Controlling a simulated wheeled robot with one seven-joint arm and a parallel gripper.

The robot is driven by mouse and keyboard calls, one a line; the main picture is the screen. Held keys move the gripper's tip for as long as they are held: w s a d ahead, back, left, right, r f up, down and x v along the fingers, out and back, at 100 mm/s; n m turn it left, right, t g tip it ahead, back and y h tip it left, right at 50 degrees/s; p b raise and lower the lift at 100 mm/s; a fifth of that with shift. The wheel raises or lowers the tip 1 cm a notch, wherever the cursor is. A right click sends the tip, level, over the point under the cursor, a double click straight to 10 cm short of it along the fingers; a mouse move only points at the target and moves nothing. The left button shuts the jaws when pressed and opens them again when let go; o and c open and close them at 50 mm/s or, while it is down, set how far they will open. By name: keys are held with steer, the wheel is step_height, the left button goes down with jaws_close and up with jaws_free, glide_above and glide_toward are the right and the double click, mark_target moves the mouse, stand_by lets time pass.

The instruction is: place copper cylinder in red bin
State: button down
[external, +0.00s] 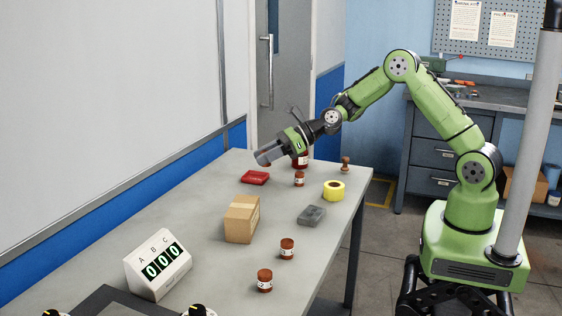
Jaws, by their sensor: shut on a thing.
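The red bin (255,177) is a small, low red tray on the far left part of the grey table. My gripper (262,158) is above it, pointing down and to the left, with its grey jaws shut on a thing. The held thing is almost wholly hidden by the jaws; I take it to be the copper cylinder, as no bare copper cylinder stands out clearly on the table. A gap shows between the jaws and the bin.
Brown labelled jars stand near the gripper (299,179) and at the front (287,249). A cardboard box (242,219), yellow tape roll (333,190), grey block (311,215), brown knobbed object (345,163) and counter display (158,264) also stand on the table (205,240).

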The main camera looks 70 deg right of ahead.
steer(key=w+d+r+m+t+h+p, duration=0.3)
steer(key=w+d+m+h+p, duration=0.3)
steer(key=d, duration=0.4)
steer(key=n, duration=0.1)
glide_above(256, 178)
steer(key=s, duration=0.3)
steer(key=f, duration=0.6)
steer(key=f+b, duration=0.1)
steer(key=f, duration=0.3)
steer(key=shift+s+a, duration=0.1)
steer(key=shift+a, duration=0.3)
steer(key=shift+f, duration=0.2)
steer(key=shift+f+b, duration=0.45)
steer(key=shift+f, duration=0.1)
steer(key=c, duration=0.7)
jaws_free()
steer(key=shift+c, duration=0.2)
